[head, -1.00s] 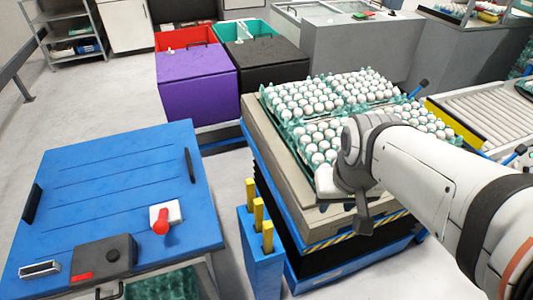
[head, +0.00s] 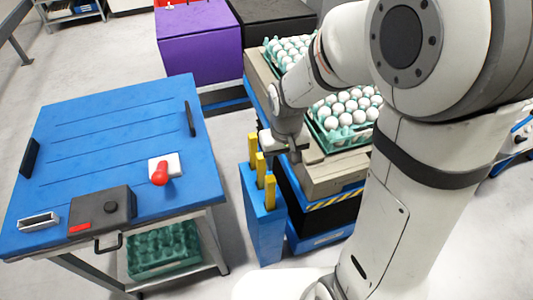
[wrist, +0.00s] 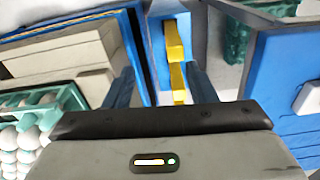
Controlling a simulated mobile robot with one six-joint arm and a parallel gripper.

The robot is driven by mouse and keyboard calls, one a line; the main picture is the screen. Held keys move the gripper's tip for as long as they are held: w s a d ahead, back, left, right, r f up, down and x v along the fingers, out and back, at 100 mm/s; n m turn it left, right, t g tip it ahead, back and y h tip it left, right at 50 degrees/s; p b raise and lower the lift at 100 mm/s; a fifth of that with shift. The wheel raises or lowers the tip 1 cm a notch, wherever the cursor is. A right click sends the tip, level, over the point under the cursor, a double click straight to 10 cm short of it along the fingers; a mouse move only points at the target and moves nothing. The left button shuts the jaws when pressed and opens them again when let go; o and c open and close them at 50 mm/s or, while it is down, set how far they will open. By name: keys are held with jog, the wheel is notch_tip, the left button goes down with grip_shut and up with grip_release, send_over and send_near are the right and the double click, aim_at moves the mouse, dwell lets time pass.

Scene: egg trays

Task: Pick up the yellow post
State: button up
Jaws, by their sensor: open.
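Several yellow items show as three upright yellow posts in the head view: a rear one (head: 252,146), a middle one (head: 260,166) and a front one (head: 270,192). They stand in a row in the blue holder (head: 264,232). My gripper (head: 283,148) is close to the right of the posts, at about their top height. In the wrist view, two yellow posts (wrist: 174,42) lie in the gap between my open fingers (wrist: 164,75), seen beyond them. No post is held.
A blue table (head: 110,140) with a red-handled item (head: 160,172) and a black box (head: 102,210) stands left of the holder. Egg trays (head: 345,138) on a stacked pallet stand close on the right. A purple box (head: 198,45) is behind.

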send_over(271, 179)
notch_tip(271, 179, down, 5)
jog(key=shift+s+f+b, duration=0.1)
jog(key=shift+b, duration=0.2)
notch_tip(271, 179, down, 8)
jog(key=shift+r+b, duration=0.1)
jog(key=shift+b, duration=0.3)
grip_shut()
